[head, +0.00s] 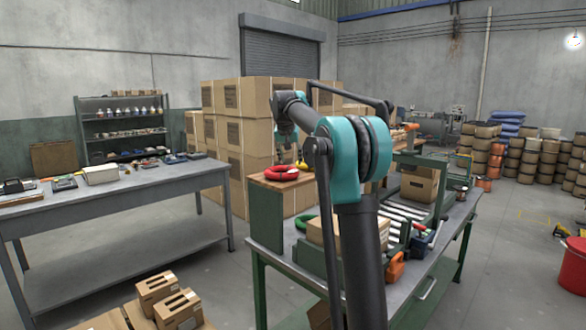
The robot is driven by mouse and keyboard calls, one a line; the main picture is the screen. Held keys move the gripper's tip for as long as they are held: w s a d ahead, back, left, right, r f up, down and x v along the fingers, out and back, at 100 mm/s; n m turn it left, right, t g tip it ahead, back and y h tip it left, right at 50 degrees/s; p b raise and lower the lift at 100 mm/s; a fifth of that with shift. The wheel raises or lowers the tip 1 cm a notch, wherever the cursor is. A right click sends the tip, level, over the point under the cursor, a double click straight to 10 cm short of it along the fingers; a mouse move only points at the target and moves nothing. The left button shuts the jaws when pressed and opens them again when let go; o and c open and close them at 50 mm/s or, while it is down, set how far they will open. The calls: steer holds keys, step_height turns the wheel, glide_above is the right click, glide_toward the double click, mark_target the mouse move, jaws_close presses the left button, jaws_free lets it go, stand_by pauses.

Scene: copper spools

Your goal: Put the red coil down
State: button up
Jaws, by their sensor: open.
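The red coil (281,174) lies flat on a small wooden-topped stand (268,184) at the left end of the green workbench. My gripper (292,157) hangs just above the coil's right part, pointing down. It is open. My arm covers part of the gripper and the area right of the coil. I cannot tell whether the fingers still touch the coil.
A green coil (304,221) lies lower on the workbench, beside the stand. A roller conveyor (407,212) with cardboard boxes runs along the bench, with tools at its front. Stacked cartons (240,105) stand behind. A grey table (110,199) is at left.

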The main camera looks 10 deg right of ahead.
steer(key=v, duration=0.9)
steer(key=shift+r, duration=0.3)
steer(key=shift+s+a, duration=0.15)
